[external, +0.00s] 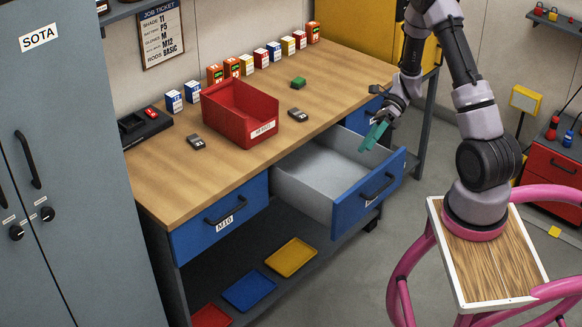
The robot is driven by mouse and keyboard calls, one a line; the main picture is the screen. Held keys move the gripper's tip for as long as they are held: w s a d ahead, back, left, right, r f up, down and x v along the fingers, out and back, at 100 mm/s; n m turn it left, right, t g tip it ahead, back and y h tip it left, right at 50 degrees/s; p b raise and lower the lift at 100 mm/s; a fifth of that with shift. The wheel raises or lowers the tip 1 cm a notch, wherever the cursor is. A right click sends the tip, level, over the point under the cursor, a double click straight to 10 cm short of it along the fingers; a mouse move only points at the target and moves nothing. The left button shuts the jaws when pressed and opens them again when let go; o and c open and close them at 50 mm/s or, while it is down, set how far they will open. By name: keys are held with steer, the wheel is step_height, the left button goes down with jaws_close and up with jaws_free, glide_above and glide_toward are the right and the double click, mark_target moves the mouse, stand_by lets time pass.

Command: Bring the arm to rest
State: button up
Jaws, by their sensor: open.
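My gripper (372,137), with teal fingers, is at the end of my bent arm. It hangs over the right part of the open drawer (310,168), pointing down and to the left. The fingers are open and I see nothing between them. The drawer is blue-fronted with a pale interior, and it is pulled out from the workbench (165,179). The part of the drawer interior that shows looks empty. I cannot tell how high the gripper is above the drawer.
A red bin (227,108), a green block (299,82) and several small boxes stand on the bench. A closed blue drawer (216,222) is on the left. Coloured trays, including a yellow one (291,257), lie on the lower shelf. A grey cabinet (60,140) stands left.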

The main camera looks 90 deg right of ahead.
steer(key=w+a+r+n+g+h, duration=0.2)
steer(key=w+a+r+n+g, duration=0.1)
steer(key=a+r+n, duration=0.5)
steer(key=w+a+r+n+g+h, duration=0.2)
steer(key=w+a+r+n+g, duration=0.15)
steer(key=a+r+n, duration=0.45)
steer(key=s+a+r+n+t+h, duration=0.1)
steer(key=s+a+r+n+t, duration=0.1)
steer(key=a+r+n, duration=0.4)
steer(key=s+a+r+n+t+h, duration=0.2)
steer(key=a+r+n, duration=0.4)
steer(key=a+n, duration=0.4)
steer(key=shift+s+r+t+h, duration=0.2)
steer(key=shift+s+t+h, duration=0.1)
steer(key=shift+s+t, duration=0.35)
